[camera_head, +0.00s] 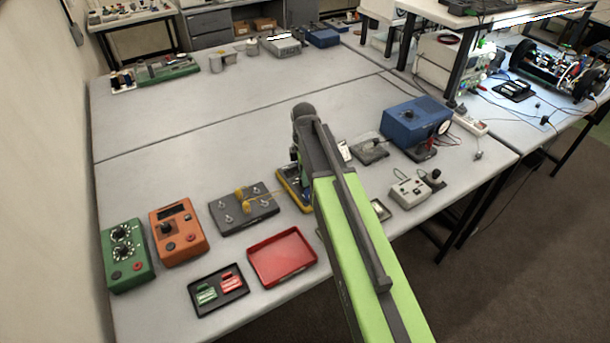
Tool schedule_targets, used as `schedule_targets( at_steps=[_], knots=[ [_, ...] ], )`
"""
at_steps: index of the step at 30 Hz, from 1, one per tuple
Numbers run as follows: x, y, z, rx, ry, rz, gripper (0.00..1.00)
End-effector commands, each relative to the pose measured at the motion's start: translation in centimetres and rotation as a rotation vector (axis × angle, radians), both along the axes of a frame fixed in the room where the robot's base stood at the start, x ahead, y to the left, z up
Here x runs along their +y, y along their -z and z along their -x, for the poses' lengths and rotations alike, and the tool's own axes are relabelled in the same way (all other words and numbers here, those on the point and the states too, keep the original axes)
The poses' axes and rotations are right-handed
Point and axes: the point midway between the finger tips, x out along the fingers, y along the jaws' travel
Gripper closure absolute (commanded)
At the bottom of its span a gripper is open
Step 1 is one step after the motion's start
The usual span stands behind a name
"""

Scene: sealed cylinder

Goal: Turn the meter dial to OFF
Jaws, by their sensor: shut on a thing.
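The meter (287,182) is a dark device with a yellow edge, lying on the grey table just left of my arm. My arm covers its right part, and its dial is hidden, so I cannot read the dial's setting. My gripper (297,170) points down over the meter at the end of my green and dark arm. Only a small dark part of it shows, and the fingertips are mostly hidden. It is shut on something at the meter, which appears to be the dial.
A dark board with yellow leads (243,208) sits close left of the meter. A red tray (281,253) is in front. An orange box (178,236) and a green box (126,256) stand further left. A blue box (416,122) is at the right. The table's back half is mostly clear.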

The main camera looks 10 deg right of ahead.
Motion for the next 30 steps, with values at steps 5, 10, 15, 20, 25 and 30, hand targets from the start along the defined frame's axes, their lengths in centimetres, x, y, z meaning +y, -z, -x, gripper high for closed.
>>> schedule_targets(
  at_steps=[5, 10, 15, 20, 25, 30],
  knots=[
    [-0.19, -0.03, -0.18, -0.005, -0.009, 0.005, 1.00],
    [-0.17, -0.03, -0.20, -0.006, -0.009, 0.004, 1.00],
    [-0.15, -0.04, -0.22, -0.006, -0.008, 0.004, 0.62],
    [-0.07, -0.03, -0.14, -0.004, -0.008, 0.002, 0.50],
    [-0.01, -0.02, -0.10, -0.003, -0.009, 0.001, 0.50],
    [0.02, -0.58, -0.08, -0.002, -0.009, 0.001, 0.50]
  ],
)
